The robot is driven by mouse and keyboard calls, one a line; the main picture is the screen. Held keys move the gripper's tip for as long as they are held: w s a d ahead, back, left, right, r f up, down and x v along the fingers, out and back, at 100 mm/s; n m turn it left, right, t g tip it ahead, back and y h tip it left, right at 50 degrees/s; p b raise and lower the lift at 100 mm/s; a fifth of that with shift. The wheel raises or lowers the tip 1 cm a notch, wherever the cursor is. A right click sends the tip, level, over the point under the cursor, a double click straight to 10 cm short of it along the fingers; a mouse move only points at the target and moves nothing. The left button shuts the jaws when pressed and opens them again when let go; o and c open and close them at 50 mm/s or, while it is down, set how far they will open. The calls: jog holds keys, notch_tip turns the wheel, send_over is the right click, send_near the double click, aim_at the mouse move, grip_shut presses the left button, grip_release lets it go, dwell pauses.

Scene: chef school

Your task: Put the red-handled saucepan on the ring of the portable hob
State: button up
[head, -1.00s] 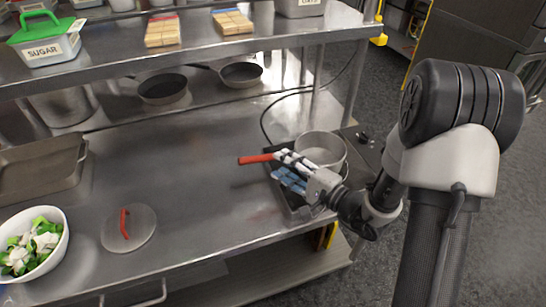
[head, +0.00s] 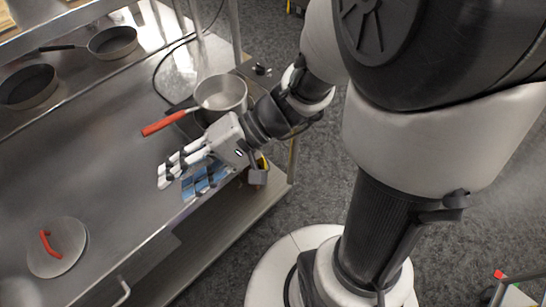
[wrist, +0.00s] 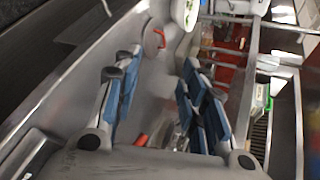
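The saucepan (head: 220,92) is a grey metal pot with a red handle (head: 164,123) pointing left in the head view. It stands upright over the dark portable hob (head: 262,82), at the counter's right end. The ring is hidden beneath it, so I cannot tell how well it is centred. My gripper (head: 192,172) is in front of the handle, near the counter's front edge. Its blue-padded fingers are spread with nothing between their tips. A red piece, likely the handle, shows low between the fingers in the wrist view (wrist: 141,139).
A round lid (head: 68,259) with a red grip lies on the counter at lower left. The middle counter (head: 90,150) is clear. A black cable runs behind the hob.

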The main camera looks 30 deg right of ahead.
jog(key=s+d+n+h, duration=0.3)
jog(key=s+d+h, duration=0.3)
jog(key=s+h, duration=0.15)
jog(key=d+r+t+h, duration=0.3)
jog(key=d+r+h, duration=0.1)
jog(key=d, duration=0.5)
jog(key=shift+r+t+h, duration=0.35)
jog(key=shift+t+h, duration=0.05)
jog(key=shift+h, duration=0.15)
jog(key=shift+o, duration=0.3)
dwell(0.5)
